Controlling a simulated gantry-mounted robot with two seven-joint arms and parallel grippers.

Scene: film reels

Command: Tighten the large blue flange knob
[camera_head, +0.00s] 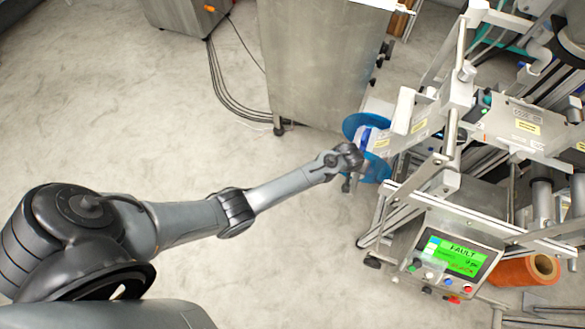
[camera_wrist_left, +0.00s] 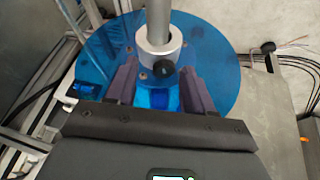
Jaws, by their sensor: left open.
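The large blue flange (camera_wrist_left: 216,52) is a translucent disc that fills the upper middle of the left wrist view. A grey shaft with a pale collar (camera_wrist_left: 160,41) stands at its centre. A small dark round knob (camera_wrist_left: 164,75) sticks out from the collar towards me. My left gripper (camera_wrist_left: 158,84) is open, with one finger on each side of the knob; I see no contact. In the head view blue discs (camera_head: 354,122) show on the machine, and my left gripper (camera_head: 349,157) is in front of them, hiding the knob. My right gripper is not in view.
The machine's metal frame (camera_head: 440,175) stands close to the right of the gripper. A control box with a green FAULT screen (camera_head: 455,254) is below it, near an orange roll (camera_head: 525,269). A metal cabinet (camera_head: 315,65) stands behind. The floor at left is free.

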